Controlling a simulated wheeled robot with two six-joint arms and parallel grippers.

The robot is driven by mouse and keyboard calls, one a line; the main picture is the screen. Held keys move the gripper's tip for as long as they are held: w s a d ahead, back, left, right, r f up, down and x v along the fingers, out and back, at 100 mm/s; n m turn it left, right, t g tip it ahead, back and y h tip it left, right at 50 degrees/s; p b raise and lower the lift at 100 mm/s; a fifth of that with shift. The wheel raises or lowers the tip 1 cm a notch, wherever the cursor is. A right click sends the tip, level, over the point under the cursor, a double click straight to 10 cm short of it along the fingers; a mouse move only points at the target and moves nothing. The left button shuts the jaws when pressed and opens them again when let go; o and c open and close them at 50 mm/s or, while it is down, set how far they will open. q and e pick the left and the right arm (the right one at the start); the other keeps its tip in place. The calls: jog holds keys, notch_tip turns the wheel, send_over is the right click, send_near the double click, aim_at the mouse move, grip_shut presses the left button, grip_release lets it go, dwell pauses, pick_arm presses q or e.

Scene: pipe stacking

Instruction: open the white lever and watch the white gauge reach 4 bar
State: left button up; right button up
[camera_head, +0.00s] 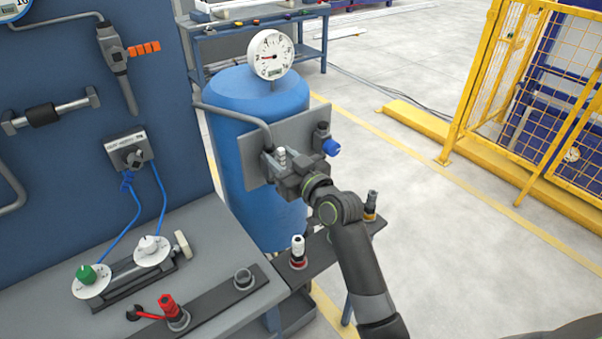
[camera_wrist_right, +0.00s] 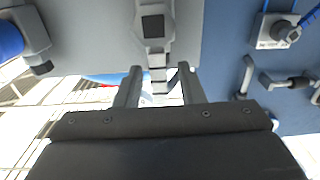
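The white gauge (camera_head: 270,54) stands on top of the blue tank (camera_head: 250,98). Its red needle points to the left part of the dial, but the exact reading is too small to tell. The white lever (camera_head: 280,154) shows at the grey plate (camera_head: 252,153) on the tank's front, partly hidden by my right gripper (camera_head: 275,168). In the right wrist view the pale lever (camera_wrist_right: 157,76) lies between the two fingers of my right gripper (camera_wrist_right: 157,88), with gaps on both sides. The gripper is open around it. My left gripper is not in view.
A blue knob (camera_head: 331,147) sits on the plate's right side, close to the gripper. A bench (camera_head: 219,238) with green and white knobs and a red lever (camera_head: 170,306) stands at lower left. A yellow fence (camera_head: 540,85) is at right. The floor between is clear.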

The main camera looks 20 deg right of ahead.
jog(key=b+v, duration=0.2)
jog(key=v, duration=1.5)
jog(key=s+d+f+m+g+h, duration=0.1)
jog(key=s+d+f+g+h, duration=0.2)
jog(key=f, duration=0.4)
jog(key=s+d+f+m+g+h, duration=0.1)
jog(key=s+f+g, duration=0.25)
jog(key=f, duration=0.25)
jog(key=s+d+f+m+g+h, duration=0.1)
jog(key=s+d+f+g+h, duration=0.2)
jog(key=s+f, duration=0.45)
jog(key=s+d+f+m+g+h, duration=0.15)
jog(key=s+d+f+g, duration=0.25)
jog(key=s, duration=0.6)
notch_tip(320, 180, down, 26)
jog(key=s+d+g, duration=0.1)
jog(key=d, duration=0.1)
jog(key=s+a+f+g+y, duration=0.1)
jog(key=s+f, duration=1.3)
jog(key=shift+s+a, duration=0.15)
jog(key=shift+a, duration=0.2)
